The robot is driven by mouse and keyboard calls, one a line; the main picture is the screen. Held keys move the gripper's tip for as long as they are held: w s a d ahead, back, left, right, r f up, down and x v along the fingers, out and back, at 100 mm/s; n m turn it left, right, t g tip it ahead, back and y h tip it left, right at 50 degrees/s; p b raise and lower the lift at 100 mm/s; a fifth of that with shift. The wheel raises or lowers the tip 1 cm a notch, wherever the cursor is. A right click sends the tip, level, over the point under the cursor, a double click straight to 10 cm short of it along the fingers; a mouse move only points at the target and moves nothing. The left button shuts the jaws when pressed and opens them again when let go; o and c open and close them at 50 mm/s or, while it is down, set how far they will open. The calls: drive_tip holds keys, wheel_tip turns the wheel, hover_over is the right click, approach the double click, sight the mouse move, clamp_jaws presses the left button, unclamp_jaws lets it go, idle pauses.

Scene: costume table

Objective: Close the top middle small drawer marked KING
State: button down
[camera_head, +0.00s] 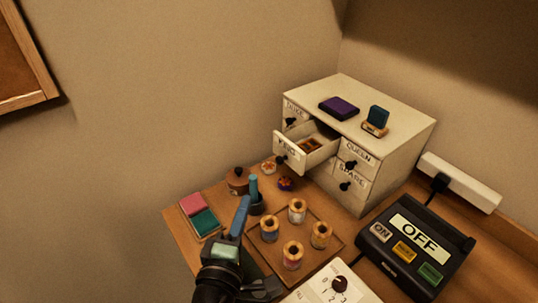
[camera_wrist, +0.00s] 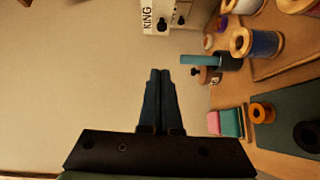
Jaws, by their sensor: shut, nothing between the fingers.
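The drawer marked KING (camera_head: 289,153) is pulled out of the cream cabinet (camera_head: 385,150), with small orange-brown items inside. Its white front has a dark round knob. In the wrist view the KING front (camera_wrist: 148,22) shows turned sideways at the top edge, partly cut off. My gripper (camera_head: 244,201) is shut and empty, in front of the cabinet and apart from the drawer, lower in the head view. In the wrist view the closed fingertips (camera_wrist: 160,72) point towards the drawer side, with a gap between.
Drawers marked DUKE (camera_head: 294,111), QUEEN (camera_head: 357,152) and SPARE (camera_head: 351,176) look shut. Thread spools on a tray (camera_head: 335,236), a teal-handled item (camera_head: 253,188) and a brown pot (camera_head: 238,181) crowd the table near my gripper.

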drive_tip(key=w+d+p, duration=0.2)
drive_tip(key=w+d, duration=0.3)
drive_tip(key=w, duration=0.6)
drive_tip(key=shift+d+f, duration=0.15)
drive_tip(key=shift+f, duration=0.2)
drive_tip(key=shift+w, duration=0.1)
